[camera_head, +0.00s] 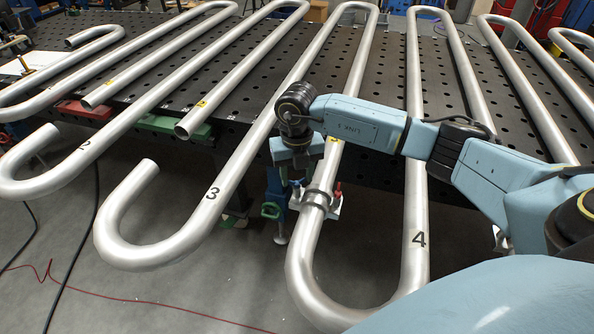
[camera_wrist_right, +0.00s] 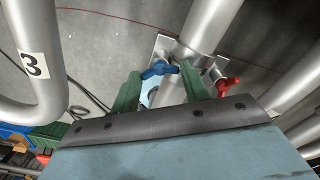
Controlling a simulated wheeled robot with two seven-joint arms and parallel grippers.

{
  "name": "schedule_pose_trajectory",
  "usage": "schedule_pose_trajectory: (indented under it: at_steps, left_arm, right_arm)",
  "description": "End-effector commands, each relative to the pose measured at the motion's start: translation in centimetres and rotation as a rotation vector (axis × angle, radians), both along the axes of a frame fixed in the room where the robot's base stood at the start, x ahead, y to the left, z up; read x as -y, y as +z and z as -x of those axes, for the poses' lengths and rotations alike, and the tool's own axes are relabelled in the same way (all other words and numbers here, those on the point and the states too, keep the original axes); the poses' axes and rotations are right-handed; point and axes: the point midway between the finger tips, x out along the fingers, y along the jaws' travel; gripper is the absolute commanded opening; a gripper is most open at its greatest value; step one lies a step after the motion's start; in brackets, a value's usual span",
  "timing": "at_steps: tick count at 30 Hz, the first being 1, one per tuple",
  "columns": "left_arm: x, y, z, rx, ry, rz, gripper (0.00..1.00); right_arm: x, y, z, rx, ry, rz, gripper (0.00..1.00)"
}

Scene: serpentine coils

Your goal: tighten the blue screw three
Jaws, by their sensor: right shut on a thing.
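The blue screw (camera_wrist_right: 160,69) has a wing-shaped head and sits at a metal clamp plate on a steel pipe. My right gripper (camera_wrist_right: 161,77) has its green fingers on both sides of the blue screw head and is shut on it. A red screw (camera_wrist_right: 228,84) sits on the other side of the clamp. My left gripper is not in view.
Bent steel pipes, numbered 2, 3 (camera_head: 211,193) and 4 (camera_head: 419,239), lie across a dark perforated table (camera_head: 285,57) and overhang its front edge. My right forearm passes over the pipes. A red cable (camera_head: 150,301) lies on the grey floor.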

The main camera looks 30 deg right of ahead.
Motion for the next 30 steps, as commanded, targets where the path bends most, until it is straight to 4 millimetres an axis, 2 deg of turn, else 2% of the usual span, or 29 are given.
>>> schedule_pose_trajectory:
  at_steps: [30]
  left_arm:
    - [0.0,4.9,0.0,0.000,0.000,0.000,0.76]
  right_arm:
    - [0.1,0.7,-0.3,0.009,-0.969,-0.003,0.22]
